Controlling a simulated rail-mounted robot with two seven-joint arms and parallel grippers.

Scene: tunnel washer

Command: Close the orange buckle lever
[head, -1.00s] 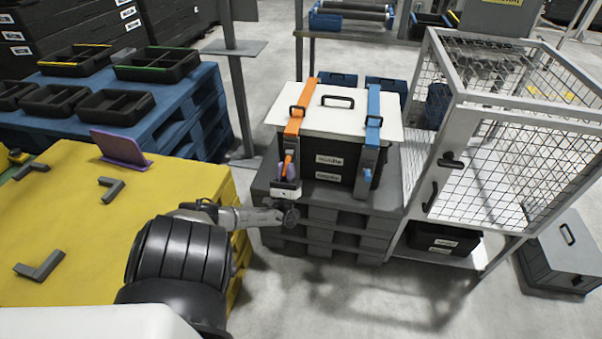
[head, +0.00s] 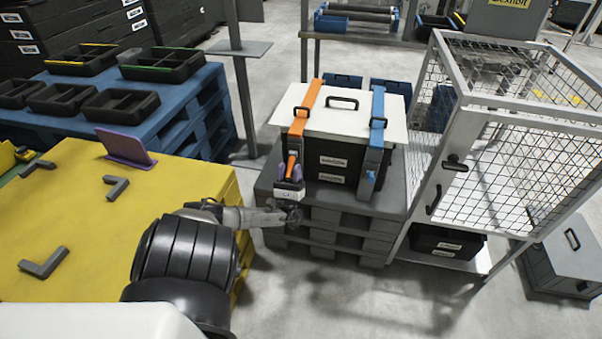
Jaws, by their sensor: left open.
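The orange strap (head: 306,103) runs over the white lid (head: 345,115) of a black case (head: 333,163). Its orange buckle lever (head: 292,161) shows on the front of the case at the left, partly hidden by my gripper. My left gripper (head: 290,177) is at the lever, its purple-tipped fingers open on either side of it. Whether a finger touches the lever I cannot tell. A blue strap (head: 378,104) with a blue lever (head: 371,176) is on the right of the case. My right gripper is not in view.
The case stands on a stack of dark grey pallets (head: 345,222). A wire mesh cage (head: 500,160) stands close on the right. A yellow table (head: 90,230) with a purple plate (head: 126,146) is on the left. The floor in front of the pallets is clear.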

